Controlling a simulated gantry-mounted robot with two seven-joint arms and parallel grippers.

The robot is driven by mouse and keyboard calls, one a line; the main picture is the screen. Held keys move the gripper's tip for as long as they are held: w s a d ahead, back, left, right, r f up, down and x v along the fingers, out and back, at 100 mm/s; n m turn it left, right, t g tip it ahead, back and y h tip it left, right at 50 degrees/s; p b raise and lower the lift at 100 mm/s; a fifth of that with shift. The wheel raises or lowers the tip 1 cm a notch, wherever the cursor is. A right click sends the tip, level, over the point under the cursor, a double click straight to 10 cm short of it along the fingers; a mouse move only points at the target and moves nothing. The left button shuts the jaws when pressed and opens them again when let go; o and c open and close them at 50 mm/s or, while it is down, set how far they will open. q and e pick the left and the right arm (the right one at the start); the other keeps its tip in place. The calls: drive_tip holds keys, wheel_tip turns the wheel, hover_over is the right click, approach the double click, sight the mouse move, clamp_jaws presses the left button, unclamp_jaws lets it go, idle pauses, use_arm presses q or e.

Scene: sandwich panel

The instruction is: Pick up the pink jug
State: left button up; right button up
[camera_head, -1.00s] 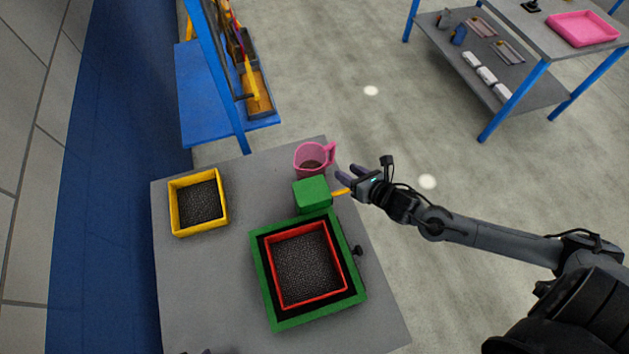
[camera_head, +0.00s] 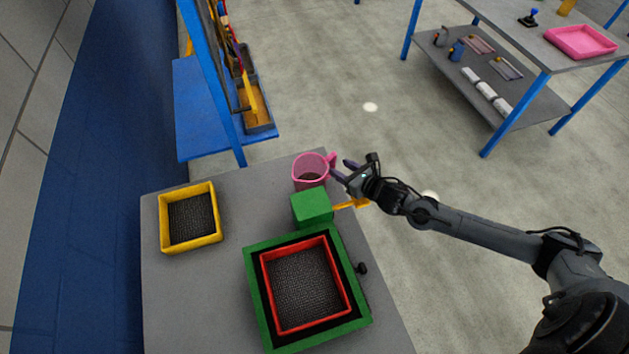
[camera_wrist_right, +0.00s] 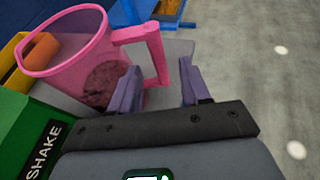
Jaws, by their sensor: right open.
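The pink jug (camera_head: 310,171) stands upright at the far right corner of the grey table, behind the green block of the shaker. Its handle points right, toward my right gripper (camera_head: 340,170). In the right wrist view the jug (camera_wrist_right: 75,55) fills the upper left, with dark contents seen through its wall. My right gripper (camera_wrist_right: 160,85) is open, its purple fingers pointing at the handle. The handle's lower part (camera_wrist_right: 158,60) shows between and just beyond the fingertips. I cannot tell whether they touch. My left gripper is not in view.
The green shaker frame (camera_head: 255,305) with a red sieve (camera_head: 268,290) stands in front of the jug. An orange lever (camera_head: 350,204) sticks out below my right gripper. A yellow sieve (camera_head: 164,228) lies at left. A blue rack (camera_head: 212,90) stands behind the table.

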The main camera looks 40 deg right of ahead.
sight(334, 165)
drive_tip(key=shift+b+x, duration=0.3)
drive_tip(key=shift+x, duration=2.25)
clamp_jaws()
